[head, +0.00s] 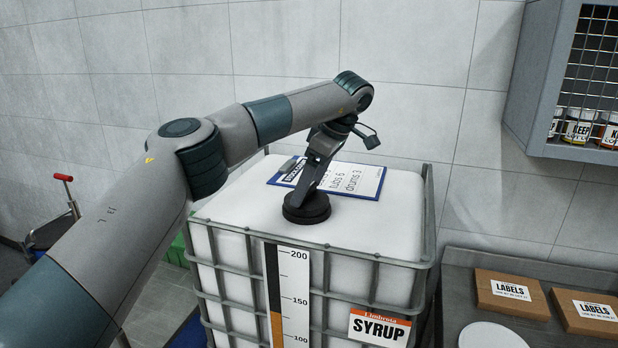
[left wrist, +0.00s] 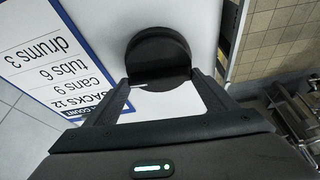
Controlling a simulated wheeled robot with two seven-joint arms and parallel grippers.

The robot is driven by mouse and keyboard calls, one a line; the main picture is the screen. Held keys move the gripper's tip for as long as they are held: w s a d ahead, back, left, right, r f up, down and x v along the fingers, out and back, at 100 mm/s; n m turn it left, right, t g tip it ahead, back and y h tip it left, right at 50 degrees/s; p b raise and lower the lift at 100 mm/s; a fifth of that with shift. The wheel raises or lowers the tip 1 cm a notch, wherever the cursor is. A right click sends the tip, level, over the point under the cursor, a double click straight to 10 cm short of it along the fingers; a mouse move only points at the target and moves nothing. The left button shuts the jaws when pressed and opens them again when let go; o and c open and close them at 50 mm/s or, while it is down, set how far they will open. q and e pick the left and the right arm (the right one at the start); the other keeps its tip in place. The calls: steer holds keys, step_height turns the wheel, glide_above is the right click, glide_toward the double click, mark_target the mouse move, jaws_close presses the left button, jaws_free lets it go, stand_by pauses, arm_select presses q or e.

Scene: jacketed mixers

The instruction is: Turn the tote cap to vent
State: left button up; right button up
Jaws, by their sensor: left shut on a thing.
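The tote cap (head: 307,211) is a round black cap on top of the white tote (head: 377,222), which sits in a grey cage and carries a SYRUP label. My left gripper (head: 303,191) reaches down to the cap from above, with its arm coming in from the left. In the left wrist view the left gripper (left wrist: 160,80) has a finger on either side of the cap's near part, and it is shut on the cap (left wrist: 156,50). A small pale mark shows at the cap's near edge. Any vent marking cannot be made out. My right gripper is in neither view.
A clipboard (head: 368,181) with a written count lies on the tote top behind the cap. A level scale (head: 294,300) runs down the tote front. Boxes of labels (head: 510,294) lie on the bench at the right, below a wall cabinet (head: 530,75) with jars.

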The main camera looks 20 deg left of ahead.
arm_select(q)
steer(key=shift+r+n+p, duration=0.1)
steer(key=shift+n+p, duration=0.2)
steer(key=shift+n, duration=0.2)
steer(key=shift+g, duration=0.3)
steer(key=o, duration=1)
steer(key=shift+o, duration=0.2)
steer(key=shift+w+d+r, duration=0.1)
steer(key=shift+d+r, duration=0.1)
steer(key=shift+r, duration=0.15)
steer(key=p+v, duration=0.3)
steer(key=v, duration=1.3)
steer(key=shift+r, duration=0.25)
